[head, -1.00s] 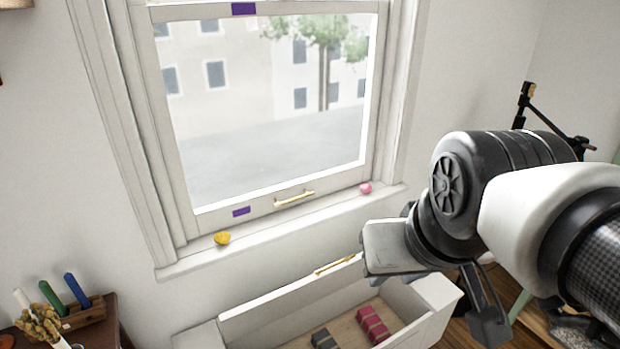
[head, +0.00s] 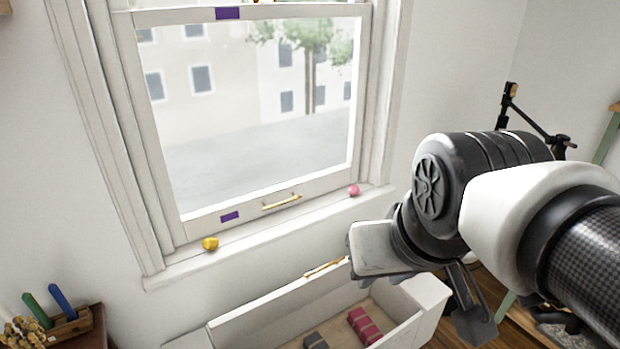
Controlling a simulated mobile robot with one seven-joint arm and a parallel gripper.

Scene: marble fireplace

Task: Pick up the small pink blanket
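The small pink blanket (head: 364,326) looks like a folded pink bundle with paler bands. It lies on the wooden floor of an open white box-like bench or drawer (head: 408,335) under the window. A similar grey bundle (head: 315,341) lies to its left, cut by the picture edge. My gripper (head: 472,318) hangs on the right, above and to the right of the blanket and apart from it. One dark finger shows; the rest is hidden behind my wrist, so its opening is unclear. Nothing is seen held.
The box's raised front or lid panel (head: 280,298) has a gold handle (head: 325,268). A yellow object (head: 210,244) and a pink ball (head: 353,190) sit on the windowsill (head: 260,238). A small table (head: 92,330) with pens stands lower left. A black stand (head: 535,125) is at right.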

